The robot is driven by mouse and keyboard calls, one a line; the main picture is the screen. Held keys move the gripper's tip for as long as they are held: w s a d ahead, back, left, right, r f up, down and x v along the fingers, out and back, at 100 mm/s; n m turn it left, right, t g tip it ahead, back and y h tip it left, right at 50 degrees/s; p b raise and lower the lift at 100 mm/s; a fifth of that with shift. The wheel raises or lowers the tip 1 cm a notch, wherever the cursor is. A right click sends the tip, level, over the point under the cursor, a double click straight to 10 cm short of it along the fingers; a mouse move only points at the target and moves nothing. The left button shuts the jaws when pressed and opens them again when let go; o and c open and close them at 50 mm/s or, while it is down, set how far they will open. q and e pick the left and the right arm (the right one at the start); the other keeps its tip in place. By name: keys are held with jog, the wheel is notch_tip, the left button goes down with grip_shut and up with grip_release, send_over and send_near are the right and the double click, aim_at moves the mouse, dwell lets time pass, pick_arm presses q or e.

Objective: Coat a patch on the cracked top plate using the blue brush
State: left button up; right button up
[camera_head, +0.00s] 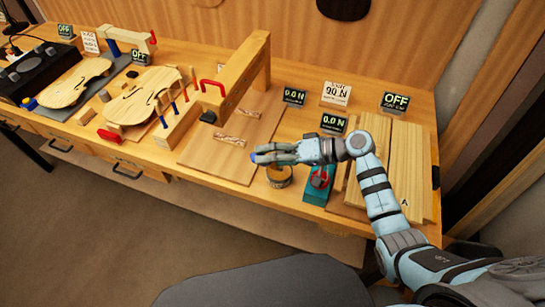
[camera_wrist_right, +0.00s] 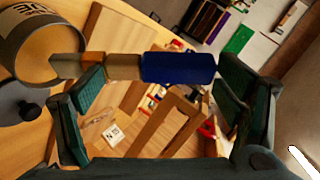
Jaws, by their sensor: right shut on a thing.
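My right gripper (camera_head: 262,156) is shut on the blue brush and holds it above the bench, just up and left of a small jar (camera_head: 279,177). In the right wrist view the brush's blue handle (camera_wrist_right: 178,67) lies crosswise between the fingers (camera_wrist_right: 165,92), with its pale bristle end (camera_wrist_right: 66,66) beside the jar's rim (camera_wrist_right: 45,65). The jar holds tan stuff. Two violin plates lie at the left: one with f-holes (camera_head: 133,107) among pegs and blocks, one on a dark mat (camera_head: 75,83). I cannot make out a crack. My left gripper is out of view.
A wooden frame (camera_head: 238,75) stands over a board (camera_head: 213,160) between plates and jar. A teal and red device (camera_head: 319,185) stands right of the jar, near planks (camera_head: 408,170). Several small display signs (camera_head: 333,123) stand behind. A black box (camera_head: 35,72) is far left.

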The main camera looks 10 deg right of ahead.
jog(key=shift+f+b, duration=0.35)
jog(key=shift+f, duration=0.2)
dwell(1.4)
notch_tip(320, 180, up, 7)
jog(key=p, duration=0.4)
jog(key=shift+p, duration=0.4)
dwell(0.4)
